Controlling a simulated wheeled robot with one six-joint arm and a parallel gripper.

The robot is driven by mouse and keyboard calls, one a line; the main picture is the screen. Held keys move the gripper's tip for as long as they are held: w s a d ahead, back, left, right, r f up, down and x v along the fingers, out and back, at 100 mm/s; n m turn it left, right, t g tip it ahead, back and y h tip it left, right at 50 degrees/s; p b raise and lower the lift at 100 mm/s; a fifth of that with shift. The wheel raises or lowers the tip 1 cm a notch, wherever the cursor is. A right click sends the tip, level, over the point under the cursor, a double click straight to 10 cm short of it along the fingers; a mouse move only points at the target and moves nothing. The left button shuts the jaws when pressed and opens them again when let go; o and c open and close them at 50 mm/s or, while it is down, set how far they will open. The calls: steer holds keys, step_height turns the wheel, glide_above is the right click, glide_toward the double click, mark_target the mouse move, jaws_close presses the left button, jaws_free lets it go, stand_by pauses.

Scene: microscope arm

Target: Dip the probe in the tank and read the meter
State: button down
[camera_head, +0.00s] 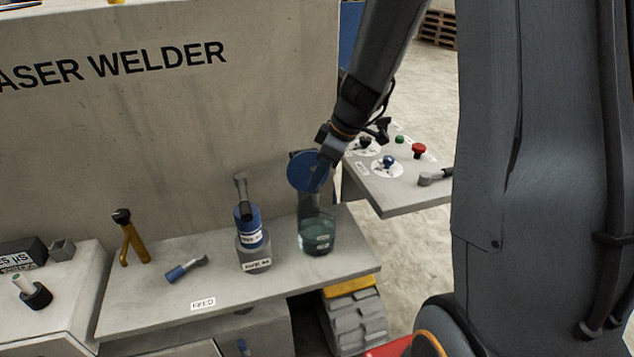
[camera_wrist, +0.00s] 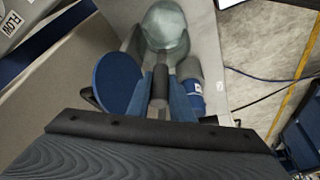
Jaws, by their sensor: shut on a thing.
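A clear glass tank (camera_head: 316,236) with greenish liquid and a small label stands near the right end of the grey shelf; it also shows at the top of the wrist view (camera_wrist: 166,28). A blue round disc (camera_head: 303,171), perhaps its lid, stands upright beside its top; it is left of the fingers in the wrist view (camera_wrist: 117,83). My gripper (camera_head: 322,172) is above the tank, pointing down. In the wrist view my gripper (camera_wrist: 160,104) is shut on a dark rod (camera_wrist: 160,80), which appears to be the probe. I cannot tell whether its tip is in the liquid. I see no clear meter display.
A blue and grey labelled canister (camera_head: 254,257) stands just left of the tank. A blue-handled tool (camera_head: 187,268) and a yellow handle (camera_head: 131,243) are further left. The LASER WELDER wall (camera_head: 170,120) is behind.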

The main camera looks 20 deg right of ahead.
mark_target(314, 168)
steer(key=shift+r+p, duration=1.15)
steer(key=shift+r, duration=1.05)
